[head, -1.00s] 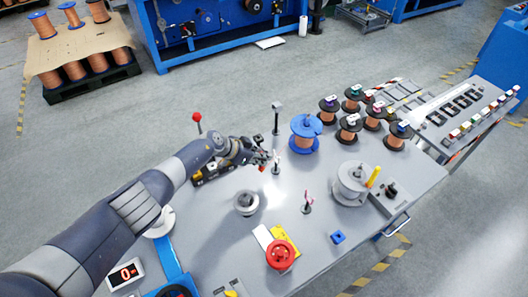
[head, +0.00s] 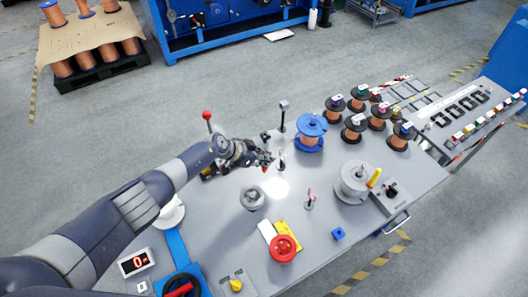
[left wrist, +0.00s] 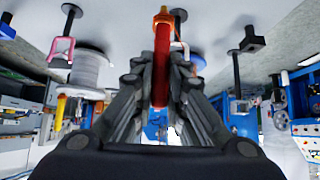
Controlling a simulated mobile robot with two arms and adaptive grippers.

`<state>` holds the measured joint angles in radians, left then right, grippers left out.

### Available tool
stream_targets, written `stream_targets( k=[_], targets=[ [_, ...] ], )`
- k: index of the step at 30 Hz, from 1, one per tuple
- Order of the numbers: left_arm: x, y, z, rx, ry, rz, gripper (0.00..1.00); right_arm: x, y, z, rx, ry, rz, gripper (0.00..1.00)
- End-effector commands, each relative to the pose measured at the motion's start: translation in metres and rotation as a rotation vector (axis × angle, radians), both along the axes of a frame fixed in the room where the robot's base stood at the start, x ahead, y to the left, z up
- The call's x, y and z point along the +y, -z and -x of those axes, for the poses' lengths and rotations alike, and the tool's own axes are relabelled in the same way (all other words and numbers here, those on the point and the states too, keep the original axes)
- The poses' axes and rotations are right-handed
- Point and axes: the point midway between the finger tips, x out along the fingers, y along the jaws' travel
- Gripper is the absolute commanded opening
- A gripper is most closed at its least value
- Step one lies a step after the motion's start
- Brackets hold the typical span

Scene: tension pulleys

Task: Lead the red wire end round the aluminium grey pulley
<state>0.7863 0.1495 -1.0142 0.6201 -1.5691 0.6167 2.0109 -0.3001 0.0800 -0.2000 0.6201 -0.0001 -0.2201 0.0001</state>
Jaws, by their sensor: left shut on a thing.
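My left gripper (head: 265,160) is above the table, behind and slightly right of a small grey pulley (head: 252,197), apart from it in the picture. In the left wrist view the gripper (left wrist: 160,85) is shut on the red wire end (left wrist: 161,60), a red piece with an orange tip, pointing away from the palm. The wire itself is too thin to follow in the head view. A small post with a pink fork guide (head: 310,198) stands right of the pulley; the guide also shows in the left wrist view (left wrist: 62,47). My right gripper is not in view.
A large grey spool (head: 353,184) with a yellow pin stands at the right. A blue spool (head: 310,133) and several copper spools (head: 353,127) are at the back. A tall post (head: 283,115) stands behind the gripper. A red button (head: 284,249) is at the front.

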Motion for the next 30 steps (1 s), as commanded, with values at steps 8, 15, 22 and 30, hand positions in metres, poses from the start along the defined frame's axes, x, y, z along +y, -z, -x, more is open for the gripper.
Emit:
stream_targets(
  k=[8,15,22,30],
  targets=[
    [-0.005,0.001,0.023,0.000,0.001,-0.001,0.00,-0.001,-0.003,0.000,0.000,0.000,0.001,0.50],
    [-0.007,0.001,0.032,0.001,0.001,-0.001,0.00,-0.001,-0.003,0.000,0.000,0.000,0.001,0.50],
    [-0.013,0.002,0.055,0.002,0.002,0.000,0.00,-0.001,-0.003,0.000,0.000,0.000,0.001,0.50],
    [-0.017,0.001,0.069,0.001,0.000,0.001,0.00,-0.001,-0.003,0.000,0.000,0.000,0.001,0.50]
  ],
)
